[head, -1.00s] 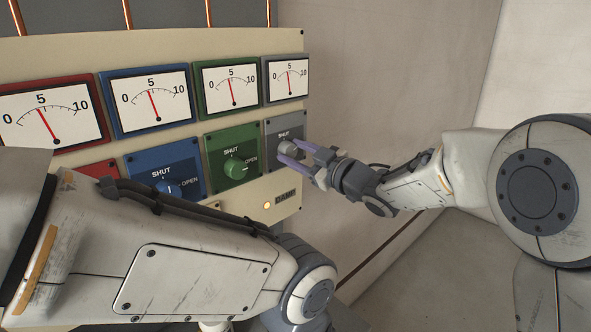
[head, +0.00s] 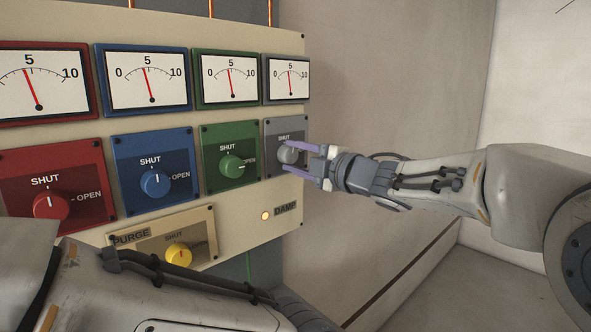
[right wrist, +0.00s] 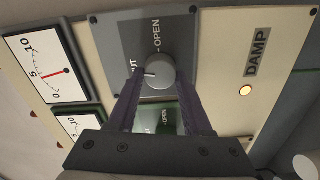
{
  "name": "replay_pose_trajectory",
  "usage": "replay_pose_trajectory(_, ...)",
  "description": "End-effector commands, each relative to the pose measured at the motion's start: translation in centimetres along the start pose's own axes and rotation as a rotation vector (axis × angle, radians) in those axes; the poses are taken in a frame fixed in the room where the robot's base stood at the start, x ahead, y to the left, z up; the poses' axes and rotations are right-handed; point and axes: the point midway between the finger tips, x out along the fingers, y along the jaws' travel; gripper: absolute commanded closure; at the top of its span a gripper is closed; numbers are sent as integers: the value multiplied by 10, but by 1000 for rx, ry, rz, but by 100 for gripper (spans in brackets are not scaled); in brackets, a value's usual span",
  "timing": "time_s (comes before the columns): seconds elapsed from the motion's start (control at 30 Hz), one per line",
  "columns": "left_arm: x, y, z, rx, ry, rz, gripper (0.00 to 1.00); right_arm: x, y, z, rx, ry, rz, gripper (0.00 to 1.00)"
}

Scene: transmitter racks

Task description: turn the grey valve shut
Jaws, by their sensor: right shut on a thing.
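The grey valve (head: 287,154) is a round knob on a grey plate (head: 271,128) at the right end of the panel, under a grey-framed gauge (head: 286,79). In the right wrist view the knob (right wrist: 161,70) has a white mark pointing left, towards the partly hidden SHUT label; OPEN is printed above it there. My right gripper (head: 291,157) is shut on the knob, its two purple fingers on opposite sides; they also show in the right wrist view (right wrist: 158,88). My left arm crosses the lower left, its gripper out of view.
Red (head: 51,205), blue (head: 155,183) and green (head: 231,166) valves sit to the left in the same row. A yellow valve (head: 179,254) is on the PURGE plate below. A lit amber lamp (head: 265,216) is beside the DAMP label (head: 285,208). Open floor lies right of the panel.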

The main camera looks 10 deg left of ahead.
Motion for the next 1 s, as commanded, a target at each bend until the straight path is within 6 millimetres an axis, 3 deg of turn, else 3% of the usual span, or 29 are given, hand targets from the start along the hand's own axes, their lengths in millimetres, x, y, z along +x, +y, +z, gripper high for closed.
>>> replay_pose_trajectory(0.3, 17, -1, 1, 0, 0, 0, 50, 0, -3, 0, -151, 0, -2, 100)
replay_pose_trajectory(0.93, 19, -1, 1, 0, 0, 0, 50, 0, -2, 0, -196, 1, -3, 100)
replay_pose_trajectory(0.97, 19, -1, 1, 0, 0, 0, 50, 0, -2, 0, -196, 1, -3, 43)
replay_pose_trajectory(1.0, 19, -1, 1, 0, 0, 0, 50, 0, -2, 0, -196, 1, -3, 27)
